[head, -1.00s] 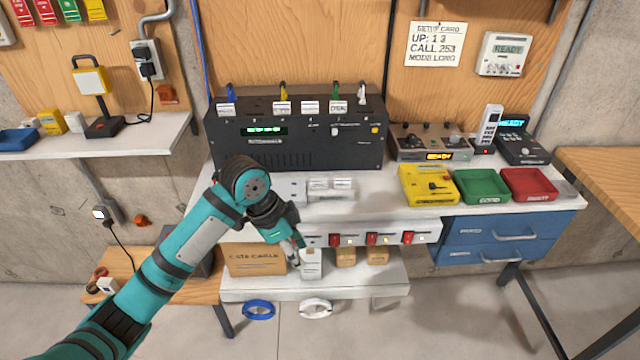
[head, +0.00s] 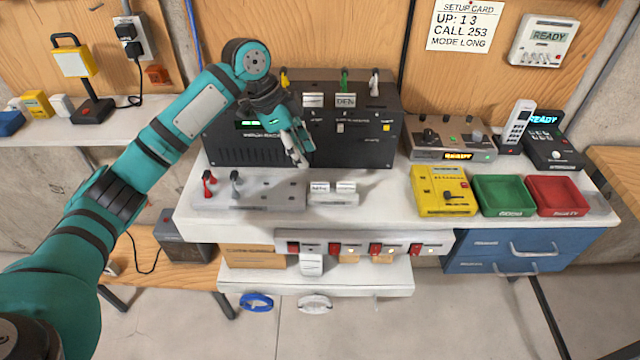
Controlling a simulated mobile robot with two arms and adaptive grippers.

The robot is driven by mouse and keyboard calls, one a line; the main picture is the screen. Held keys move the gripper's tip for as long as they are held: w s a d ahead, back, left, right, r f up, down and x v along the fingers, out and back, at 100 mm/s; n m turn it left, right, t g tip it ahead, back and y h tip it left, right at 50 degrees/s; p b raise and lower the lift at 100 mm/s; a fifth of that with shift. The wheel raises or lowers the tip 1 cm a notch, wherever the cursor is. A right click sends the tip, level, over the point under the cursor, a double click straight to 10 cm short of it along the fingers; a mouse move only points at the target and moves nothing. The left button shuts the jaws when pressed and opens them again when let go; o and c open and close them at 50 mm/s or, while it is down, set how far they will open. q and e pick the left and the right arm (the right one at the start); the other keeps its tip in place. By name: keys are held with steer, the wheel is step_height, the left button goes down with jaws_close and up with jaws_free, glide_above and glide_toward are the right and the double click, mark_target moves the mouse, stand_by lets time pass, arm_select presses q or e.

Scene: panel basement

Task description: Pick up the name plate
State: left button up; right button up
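Small white name plates sit in a low white holder on the bench; a left plate (head: 319,187) and a right plate (head: 345,187) show, their lettering too small to read. Two more white plates are on the front of the black panel box: one (head: 313,100) and one reading "DEN" (head: 345,100). My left gripper (head: 299,160) points down in front of the black box (head: 360,135), above and slightly left of the holder. Its pale fingers are close together, and whether they hold anything is unclear. My arm hides the box's upper left. My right gripper is out of view.
Two small levers, red (head: 208,182) and grey (head: 235,181), stand left of the holder. A yellow device (head: 443,190), green tray (head: 503,194) and red tray (head: 558,194) line the right. The white bench (head: 390,212) is bare right of the holder.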

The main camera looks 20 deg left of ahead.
mark_target(320, 182)
arm_select(q)
steer(key=x, duration=0.3)
steer(key=shift+w+f+p, duration=0.2)
steer(key=shift+w+p, duration=0.1)
steer(key=shift+w, duration=0.05)
steer(key=shift+d+f, duration=0.25)
steer(key=shift+f, duration=0.3)
steer(key=shift+d+f+p, duration=0.1)
steer(key=shift+f+p, duration=0.1)
steer(key=shift+p, duration=0.1)
steer(key=p+x, duration=0.2)
steer(key=x, duration=0.2)
steer(key=shift+f, duration=0.25)
steer(key=shift+d+f, duration=0.1)
steer(key=shift+f, duration=0.05)
jaws_close()
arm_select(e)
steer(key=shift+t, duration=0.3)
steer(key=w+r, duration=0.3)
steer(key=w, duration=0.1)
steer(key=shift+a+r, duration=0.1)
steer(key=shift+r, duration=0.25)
